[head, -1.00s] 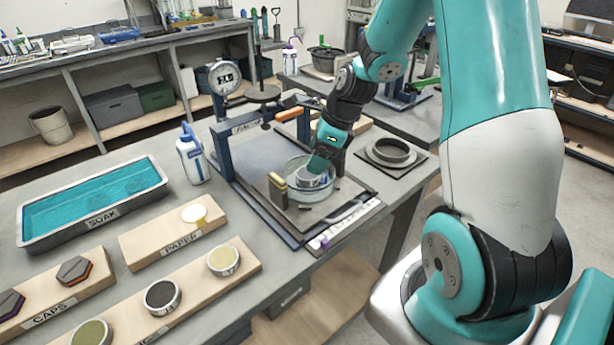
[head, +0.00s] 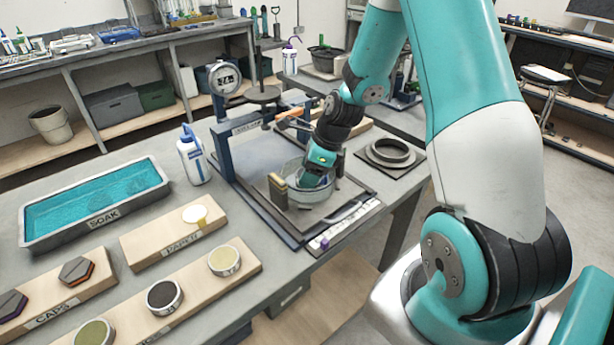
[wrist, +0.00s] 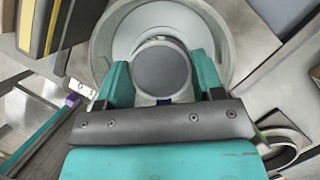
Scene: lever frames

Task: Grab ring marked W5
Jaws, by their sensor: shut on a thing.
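My gripper (head: 318,172) points down into a round, clear-walled dish (head: 318,196) on the lever frame's base (head: 265,165). In the wrist view, its two teal fingers (wrist: 160,78) are shut on a round, grey-topped piece with a pale rim (wrist: 162,70). The dish's wall (wrist: 222,40) surrounds the piece. I cannot tell whether the piece touches the dish floor, and no W5 mark is readable on it. Three rings stand on the front wooden board: a beige-filled ring (head: 223,260), a dark-filled ring (head: 164,296) and an olive-filled ring (head: 94,333). Their marks are not readable.
A brass-and-dark block (head: 278,190) stands close left of the dish; it also shows in the wrist view (wrist: 45,25). The frame's post and dial gauge (head: 224,77) rise behind. A grey ring (head: 390,151) lies to the right. A soak tray (head: 95,200) and bottle (head: 191,155) stand left.

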